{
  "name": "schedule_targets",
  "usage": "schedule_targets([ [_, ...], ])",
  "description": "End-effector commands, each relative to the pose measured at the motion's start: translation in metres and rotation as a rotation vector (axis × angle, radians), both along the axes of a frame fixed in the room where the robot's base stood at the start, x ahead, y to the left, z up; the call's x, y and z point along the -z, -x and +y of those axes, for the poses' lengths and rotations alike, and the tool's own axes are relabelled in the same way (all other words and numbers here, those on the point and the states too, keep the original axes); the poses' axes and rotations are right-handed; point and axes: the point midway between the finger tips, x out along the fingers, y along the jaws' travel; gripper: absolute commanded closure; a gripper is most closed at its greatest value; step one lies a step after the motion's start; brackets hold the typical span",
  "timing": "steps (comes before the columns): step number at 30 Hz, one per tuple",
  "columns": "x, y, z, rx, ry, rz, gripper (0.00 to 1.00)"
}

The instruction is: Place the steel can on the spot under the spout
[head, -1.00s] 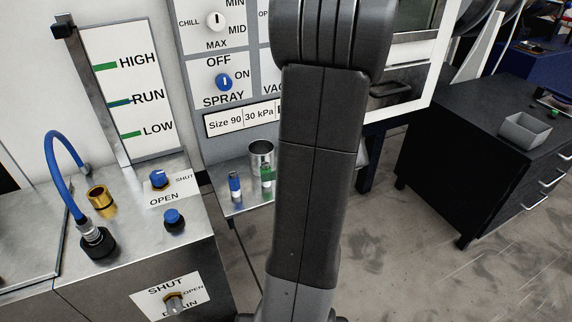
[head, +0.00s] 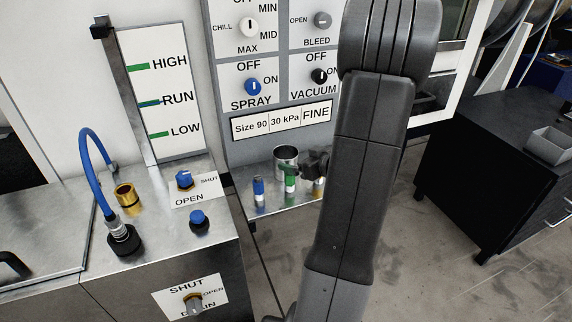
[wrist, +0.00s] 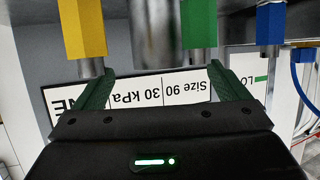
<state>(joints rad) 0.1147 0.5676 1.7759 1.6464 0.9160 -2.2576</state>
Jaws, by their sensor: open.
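The steel can (head: 286,154) stands upright on the small metal shelf below the control panel in the head view. It also shows, blurred, at the top middle of the wrist view (wrist: 156,35). My gripper (wrist: 160,70) is open, its two green fingers apart with nothing between their tips. The can is ahead of the fingers, roughly centred between them. In the head view my gripper is partly hidden behind my arm, close to the can's right side. I cannot make out a spout or the spot under it.
A blue vial (head: 258,192) and a green vial (head: 290,185) stand in front of the can. A yellow vial (wrist: 82,30) shows in the wrist view. A steel cabinet (head: 130,270) with a blue hose (head: 84,165) stands left. A black cabinet (head: 465,150) stands right, with open floor before it.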

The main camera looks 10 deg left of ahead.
Motion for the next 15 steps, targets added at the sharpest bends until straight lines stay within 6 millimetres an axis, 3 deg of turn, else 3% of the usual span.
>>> schedule_targets([
  [15, 0.014, -0.028, 0.041, -0.002, 0.001, 0.000, 0.05],
])
